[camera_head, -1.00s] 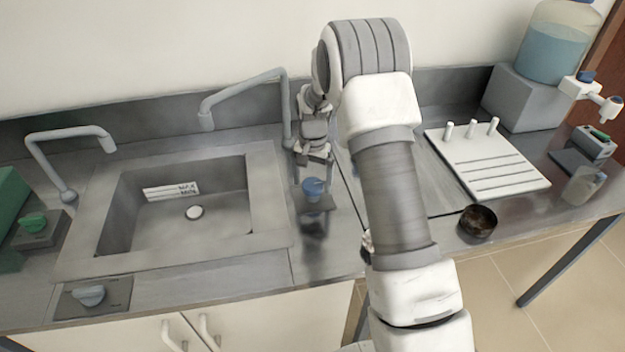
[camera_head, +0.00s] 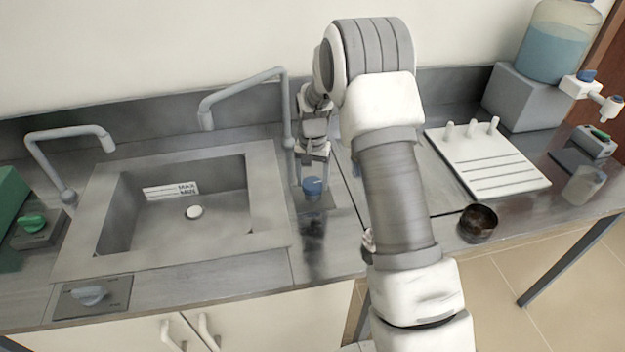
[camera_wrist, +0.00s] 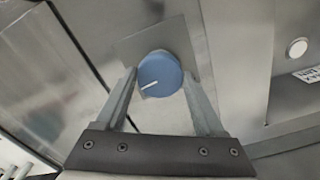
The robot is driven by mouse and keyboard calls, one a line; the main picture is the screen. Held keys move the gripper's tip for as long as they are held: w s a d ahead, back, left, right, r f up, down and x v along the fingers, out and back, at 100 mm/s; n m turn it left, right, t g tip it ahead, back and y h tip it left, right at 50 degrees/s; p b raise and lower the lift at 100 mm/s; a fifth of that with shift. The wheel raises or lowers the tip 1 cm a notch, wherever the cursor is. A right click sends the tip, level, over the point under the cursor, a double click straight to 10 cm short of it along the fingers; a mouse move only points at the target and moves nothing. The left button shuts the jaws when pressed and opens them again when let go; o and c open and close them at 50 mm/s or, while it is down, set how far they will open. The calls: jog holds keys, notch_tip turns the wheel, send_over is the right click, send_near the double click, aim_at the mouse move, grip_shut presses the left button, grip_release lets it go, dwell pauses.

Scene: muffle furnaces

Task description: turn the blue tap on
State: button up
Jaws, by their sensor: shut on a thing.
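The blue tap (camera_head: 312,186) is a round blue knob on a small square metal plate on the counter, just right of the sink (camera_head: 265,170). My gripper (camera_head: 312,180) reaches down to it from behind, with a finger on each side. In the wrist view, the blue tap (camera_wrist: 160,74) shows a white pointer line towards the lower left. The fingertips of my gripper (camera_wrist: 161,84) are shut on its sides. The tall grey spout (camera_head: 245,88) behind the sink shows no visible water.
A green knob (camera_head: 33,223) and a grey-white knob (camera_head: 90,295) stand left and front-left of the sink. A dark bowl (camera_head: 478,222), a white pegged board (camera_head: 487,160) and a blue-filled bottle (camera_head: 555,45) are on the right.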

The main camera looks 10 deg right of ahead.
jog(key=n, duration=0.6)
jog(key=shift+b, duration=0.4)
jog(key=n, duration=0.5)
jog(key=shift+n, duration=0.3)
jog(key=n+p, duration=0.1)
jog(key=n, duration=0.5)
jog(key=shift+r, duration=0.1)
jog(key=n+p, duration=0.1)
jog(key=n, duration=0.4)
jog(key=shift+n, duration=0.4)
jog(key=shift+w, duration=0.1)
jog(key=o, duration=1.4)
jog(key=shift+c, duration=0.2)
